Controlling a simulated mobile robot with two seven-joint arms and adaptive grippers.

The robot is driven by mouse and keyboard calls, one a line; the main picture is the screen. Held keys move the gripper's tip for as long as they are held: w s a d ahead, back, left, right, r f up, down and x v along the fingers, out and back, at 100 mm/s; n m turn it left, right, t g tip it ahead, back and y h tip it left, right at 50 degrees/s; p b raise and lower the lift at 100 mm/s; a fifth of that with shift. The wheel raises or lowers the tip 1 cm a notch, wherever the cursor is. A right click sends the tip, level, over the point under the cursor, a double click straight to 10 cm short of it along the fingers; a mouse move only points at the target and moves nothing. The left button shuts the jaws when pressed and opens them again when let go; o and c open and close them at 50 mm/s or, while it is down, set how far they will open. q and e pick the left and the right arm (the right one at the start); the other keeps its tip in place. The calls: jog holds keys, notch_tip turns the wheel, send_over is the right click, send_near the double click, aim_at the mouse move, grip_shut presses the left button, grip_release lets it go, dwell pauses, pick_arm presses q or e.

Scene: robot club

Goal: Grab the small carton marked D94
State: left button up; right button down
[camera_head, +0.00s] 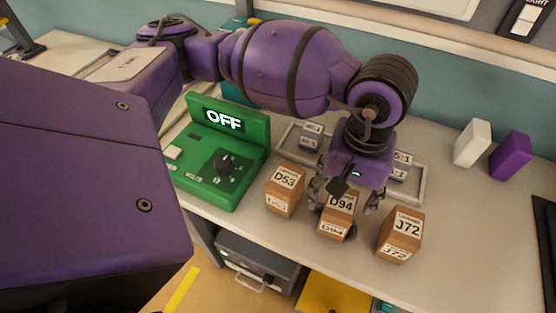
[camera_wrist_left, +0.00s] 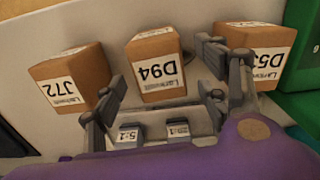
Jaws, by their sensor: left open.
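The carton marked D94 (camera_head: 336,218) is a small brown box with a white label. It stands on the light table between two similar cartons. In the left wrist view the D94 carton (camera_wrist_left: 156,65) lies ahead, upside down in the picture. My left gripper (camera_head: 346,195) is open and points down over the D94 carton, partly covering its top. In the left wrist view its fingers (camera_wrist_left: 165,72) are spread, one toward each side of the D94 carton. I cannot tell whether they touch it. My right gripper is not in view.
Carton D53 (camera_head: 285,190) stands close on the left and carton J72 (camera_head: 400,236) close on the right. A green device reading OFF (camera_head: 222,160) is farther left. Behind is a tray (camera_head: 416,198) with small grey blocks. White (camera_head: 473,143) and purple (camera_head: 511,156) blocks stand at the right.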

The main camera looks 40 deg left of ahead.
pick_arm(q)
jog(key=shift+s+f, duration=0.1)
jog(key=shift+f, duration=0.3)
notch_tip(320, 180, down, 6)
jog(key=shift+s+r+p, duration=0.15)
jog(key=shift+r+p, duration=0.1)
jog(key=shift+p, duration=0.1)
jog(key=shift+d+f, duration=0.1)
jog(key=shift+f, duration=0.4)
jog(key=shift+c, duration=1)
jog(key=c, duration=1.2)
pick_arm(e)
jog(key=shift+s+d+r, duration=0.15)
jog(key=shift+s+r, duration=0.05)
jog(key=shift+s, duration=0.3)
